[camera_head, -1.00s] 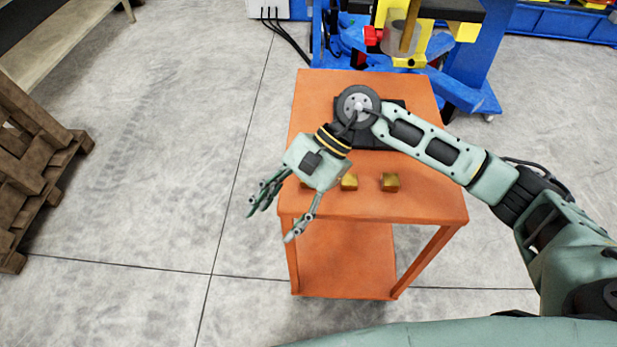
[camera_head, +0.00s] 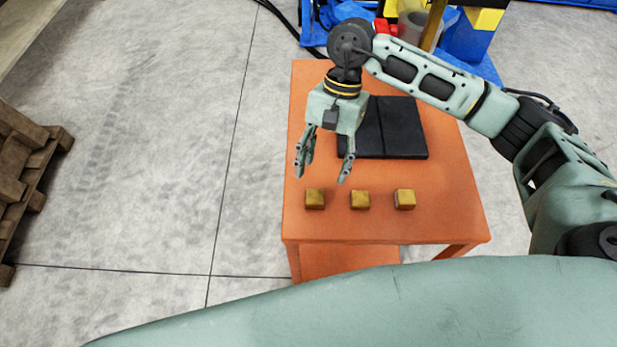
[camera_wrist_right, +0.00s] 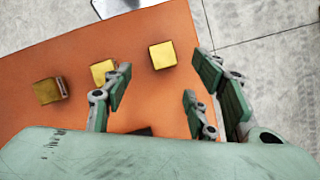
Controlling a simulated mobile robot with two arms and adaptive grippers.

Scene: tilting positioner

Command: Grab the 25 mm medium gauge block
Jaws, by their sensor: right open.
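Three gold gauge blocks stand in a row near the front of the orange table (camera_head: 440,215): a left one (camera_head: 315,199), a middle one (camera_head: 360,200) and a right one (camera_head: 405,199). They look close in size, and I cannot read any marking, so I cannot tell which is the 25 mm one. In the right wrist view the row runs reversed, with the left block (camera_wrist_right: 162,55) nearest the fingers' gap. My right gripper (camera_head: 323,179) is open and empty, fingers pointing down, above the table just behind the left and middle blocks. My left gripper is not in view.
A black two-part plate (camera_head: 405,128) lies on the table behind the blocks. A blue and yellow machine (camera_head: 468,40) stands beyond the table. A wooden pallet stack (camera_head: 25,165) is at the far left. Bare floor lies left of the table.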

